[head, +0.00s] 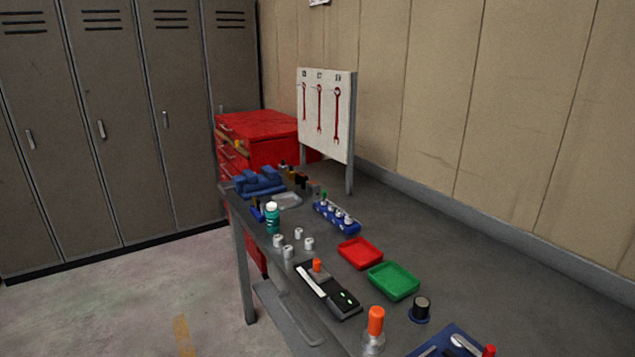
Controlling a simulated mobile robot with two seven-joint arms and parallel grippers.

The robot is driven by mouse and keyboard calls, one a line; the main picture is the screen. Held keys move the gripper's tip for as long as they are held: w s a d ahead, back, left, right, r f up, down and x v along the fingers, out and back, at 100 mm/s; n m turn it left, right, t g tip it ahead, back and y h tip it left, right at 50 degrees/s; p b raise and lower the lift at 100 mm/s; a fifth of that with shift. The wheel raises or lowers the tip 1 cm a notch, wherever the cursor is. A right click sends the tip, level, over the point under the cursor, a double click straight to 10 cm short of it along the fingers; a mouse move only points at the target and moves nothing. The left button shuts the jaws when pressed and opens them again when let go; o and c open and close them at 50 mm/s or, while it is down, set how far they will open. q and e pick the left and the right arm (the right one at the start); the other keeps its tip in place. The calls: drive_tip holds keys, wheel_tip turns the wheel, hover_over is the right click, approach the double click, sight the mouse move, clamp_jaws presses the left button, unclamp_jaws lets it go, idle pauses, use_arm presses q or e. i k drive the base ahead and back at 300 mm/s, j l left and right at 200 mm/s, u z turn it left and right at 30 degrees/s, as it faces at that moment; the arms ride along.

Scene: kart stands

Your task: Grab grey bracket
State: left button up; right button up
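I cannot make out a grey bracket for certain in the head view. A small pale grey piece (287,200) lies on the workbench (440,240) in front of a blue vise-like block (260,183); it is too small to tell what it is. Neither of my grippers is in view.
Nearer stand a teal bottle (272,219), several small white cylinders, a blue rack (337,217), a red tray (360,253), a green tray (393,281), a black device (329,290) and an orange-capped bottle (375,325). A wrench board (326,115) stands behind. The bench's right side is clear.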

sight(312, 185)
drive_tip(key=i+j+z, duration=0.1)
drive_tip(key=z, duration=0.35)
drive_tip(key=i+j+z, duration=0.15)
drive_tip(key=z, duration=0.3)
drive_tip(key=j+z, duration=0.2)
drive_tip(key=z, duration=0.25)
drive_tip(key=i+j+z, duration=0.2)
drive_tip(key=j+z, duration=0.15)
drive_tip(key=j, duration=0.7)
drive_tip(key=j+z, duration=0.35)
drive_tip(key=j, duration=0.75)
drive_tip(key=i, duration=0.05)
